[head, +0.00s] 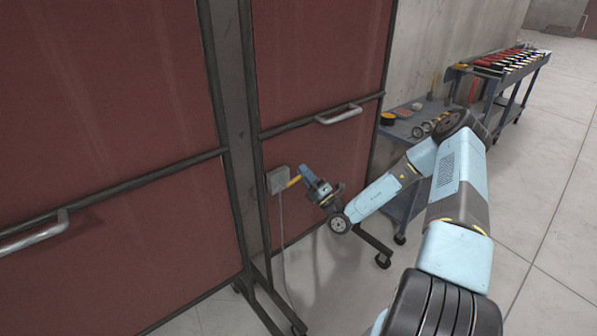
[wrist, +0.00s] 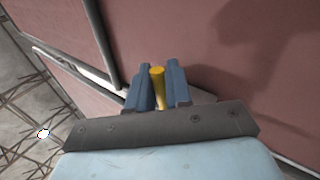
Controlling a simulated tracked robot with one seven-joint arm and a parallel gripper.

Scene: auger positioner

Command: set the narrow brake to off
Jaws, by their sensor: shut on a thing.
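A small grey box (head: 279,180) is mounted on the frame of the narrower red panel, with a cable hanging below it. A yellow handle (head: 294,181) sticks out from the box to the right, and I take it to be the brake's lever. My gripper (head: 306,174) is at the handle's outer end. In the wrist view the yellow handle (wrist: 158,88) stands between the two blue fingers of my gripper (wrist: 160,75), which are shut on it. No off marking is readable, and the box face is hard to make out.
Red panels (head: 110,120) in dark frames stand on wheeled feet. A silver pull handle (head: 339,114) is above the box, and another (head: 35,232) is at the far left. A blue cart (head: 402,125) with tools stands behind my arm. Open floor lies at the right.

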